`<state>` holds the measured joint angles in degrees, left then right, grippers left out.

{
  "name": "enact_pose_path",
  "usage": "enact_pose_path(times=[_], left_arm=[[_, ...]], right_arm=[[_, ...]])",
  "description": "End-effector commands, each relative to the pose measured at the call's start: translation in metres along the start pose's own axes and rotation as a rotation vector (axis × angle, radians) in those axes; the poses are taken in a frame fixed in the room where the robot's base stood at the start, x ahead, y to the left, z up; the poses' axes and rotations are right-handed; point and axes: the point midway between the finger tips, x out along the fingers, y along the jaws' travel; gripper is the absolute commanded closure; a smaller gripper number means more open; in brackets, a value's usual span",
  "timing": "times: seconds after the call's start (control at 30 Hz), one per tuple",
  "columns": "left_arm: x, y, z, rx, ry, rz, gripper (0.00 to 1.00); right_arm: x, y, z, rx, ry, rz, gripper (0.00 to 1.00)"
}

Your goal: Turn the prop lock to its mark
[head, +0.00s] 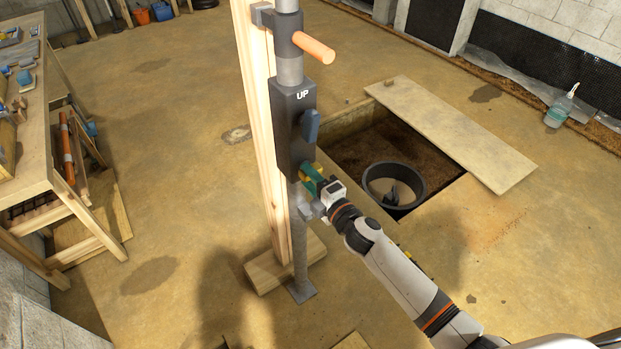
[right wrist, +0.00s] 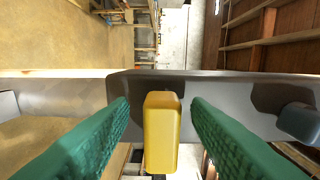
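A grey upright prop (head: 300,250) carries a dark housing (head: 296,130) marked "UP". A blue lever (head: 310,126) sticks out of its right side. In the right wrist view, a yellow block-shaped handle (right wrist: 162,130) stands out from the dark housing (right wrist: 230,90), and I take it to be the prop lock. My right gripper (head: 312,178) is at the housing's lower end. Its green fingers (right wrist: 160,108) are open on either side of the yellow handle, with a gap at each side. The mark is not clearly visible. My left gripper is not in view.
An orange handle (head: 313,47) sticks out higher on the prop. A wooden post (head: 262,130) stands beside it. Behind is an open pit (head: 360,140) with a black round basin (head: 412,200) and a board (head: 450,130) alongside. A workbench (head: 30,150) is at left.

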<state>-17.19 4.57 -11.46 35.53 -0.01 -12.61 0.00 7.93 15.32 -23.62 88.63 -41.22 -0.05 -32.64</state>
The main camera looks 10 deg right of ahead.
Motion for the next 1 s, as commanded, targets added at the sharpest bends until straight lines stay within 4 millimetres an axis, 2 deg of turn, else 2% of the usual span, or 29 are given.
enact_pose_path(times=[0.23,0.33,0.47,0.8,1.0], left_arm=[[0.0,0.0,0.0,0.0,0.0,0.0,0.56],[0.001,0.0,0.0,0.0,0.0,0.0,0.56],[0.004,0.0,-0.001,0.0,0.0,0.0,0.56],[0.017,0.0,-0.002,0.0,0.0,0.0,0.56],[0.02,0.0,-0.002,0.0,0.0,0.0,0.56]], right_arm=[[-0.001,-0.001,0.0,0.002,0.0,-0.001,0.56],[-0.008,0.001,-0.001,0.001,0.0,0.0,0.56],[-0.03,0.002,0.0,0.002,-0.001,0.001,0.56],[-0.099,0.003,0.0,0.001,-0.001,0.002,0.56],[-0.118,0.001,0.0,0.001,0.0,0.0,0.56]])
